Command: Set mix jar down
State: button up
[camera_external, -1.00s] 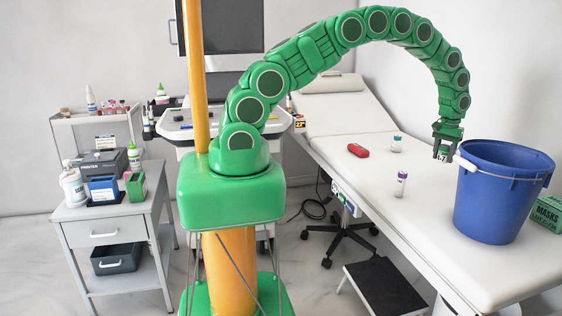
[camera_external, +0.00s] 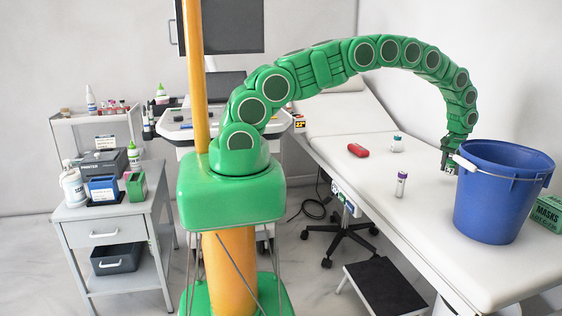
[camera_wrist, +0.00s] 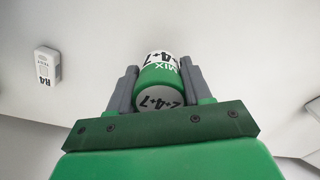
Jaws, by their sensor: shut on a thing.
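The mix jar (camera_wrist: 160,76) is a small cylinder with a green and white label reading MIX and a grey-white end marked 2+4+7. In the wrist view it sits between both fingers of my gripper (camera_wrist: 160,88), which is shut on it. In the external view my gripper (camera_external: 449,160) points down over the white exam bed (camera_external: 350,130), just left of the blue bucket (camera_external: 495,200). The jar (camera_external: 450,169) shows there only as a small piece low between the fingers, close to the bed top. I cannot tell whether it touches the bed.
A green MASKS box (camera_external: 547,212) stands right of the bucket. A white R4 test box (camera_wrist: 47,65) shows in the wrist view. The bed's middle has free room.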

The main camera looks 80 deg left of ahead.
aim_at(450, 174)
jog(key=shift+w+f, duration=0.3)
jog(key=shift+f, duration=1.5)
jog(key=shift+f, duration=0.15)
jog(key=o, duration=1)
jog(key=shift+o, duration=0.2)
